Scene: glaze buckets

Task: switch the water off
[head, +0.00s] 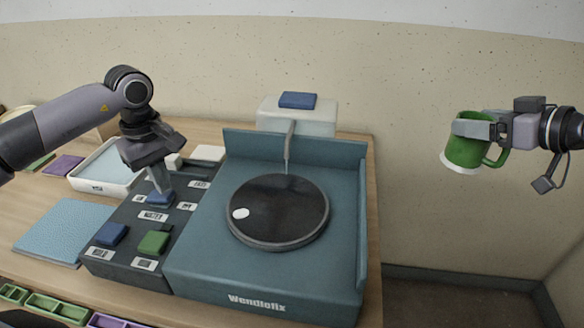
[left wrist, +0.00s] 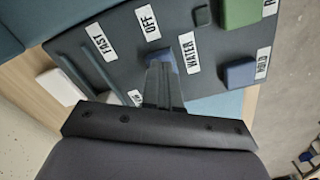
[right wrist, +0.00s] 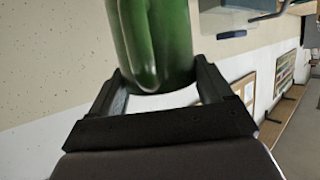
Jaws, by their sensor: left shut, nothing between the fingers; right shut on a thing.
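The control panel (head: 125,240) stands left of the teal wheel machine. Its blue water switch (head: 160,200) sits by the WATER label (head: 153,216); it also shows in the left wrist view (left wrist: 166,57), between the OFF (left wrist: 148,22) and WATER labels. My left gripper (head: 162,192) is shut and empty, its tips at the switch and partly hiding it. I cannot tell which way the switch is tipped. A spout (head: 290,140) hangs over the dark wheel (head: 285,210), with a thin pale line below it. My right gripper (head: 490,132) is shut on a green mug (head: 466,152), held off the right side.
A green button (head: 153,242) and another blue button (head: 111,233) are near the panel's front. A white tray (head: 92,184) and light-blue mat (head: 62,229) lie left. A white tank (head: 320,118) stands behind the wheel. The space between machine and mug is clear.

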